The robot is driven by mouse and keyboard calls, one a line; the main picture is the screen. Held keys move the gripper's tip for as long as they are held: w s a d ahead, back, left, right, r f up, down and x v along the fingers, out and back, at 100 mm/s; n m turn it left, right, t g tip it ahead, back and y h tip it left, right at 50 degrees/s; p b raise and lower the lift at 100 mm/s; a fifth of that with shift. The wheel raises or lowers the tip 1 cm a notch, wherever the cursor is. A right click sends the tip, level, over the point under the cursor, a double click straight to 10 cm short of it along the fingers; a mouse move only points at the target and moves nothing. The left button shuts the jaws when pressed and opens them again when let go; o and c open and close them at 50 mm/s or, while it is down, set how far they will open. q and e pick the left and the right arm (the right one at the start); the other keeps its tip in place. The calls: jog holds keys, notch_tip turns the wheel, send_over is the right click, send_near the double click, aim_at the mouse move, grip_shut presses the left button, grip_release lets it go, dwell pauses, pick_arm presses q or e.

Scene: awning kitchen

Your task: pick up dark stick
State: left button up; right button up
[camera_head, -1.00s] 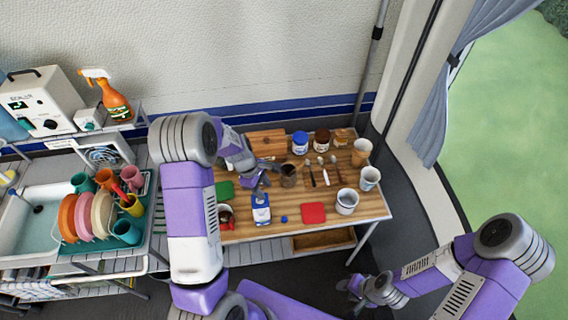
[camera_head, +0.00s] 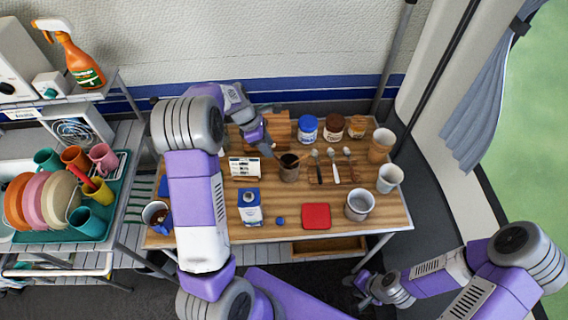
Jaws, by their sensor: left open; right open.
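A small dark brown pot (camera_head: 289,170) stands mid-table, with a thin brown stick (camera_head: 302,157) leaning out to its upper right. Another short dark brown strip (camera_head: 245,179) lies to its left, below a white and black item (camera_head: 244,166). I cannot tell for sure which is the dark stick. My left gripper (camera_head: 270,149) is open above the back of the table, just up and left of the pot; its fingertips are small and partly unclear. My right gripper (camera_head: 363,289) is open and empty, low in front of the table.
Spoons (camera_head: 333,167) lie right of the pot. Jars (camera_head: 307,129) and a wooden block (camera_head: 281,128) line the back. Pale cups (camera_head: 390,178) stand at right.

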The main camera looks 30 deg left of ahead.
aim_at(284, 164)
pick_arm(q)
jog(key=x, duration=0.3)
jog(key=b+x, duration=0.1)
jog(key=x, duration=0.1)
jog(key=shift+s+d, duration=0.15)
jog(key=shift+s, duration=0.25)
jog(key=shift+w+d+f, duration=0.1)
jog(key=shift+w+f, duration=0.05)
jog(key=shift+f, duration=0.1)
grip_shut()
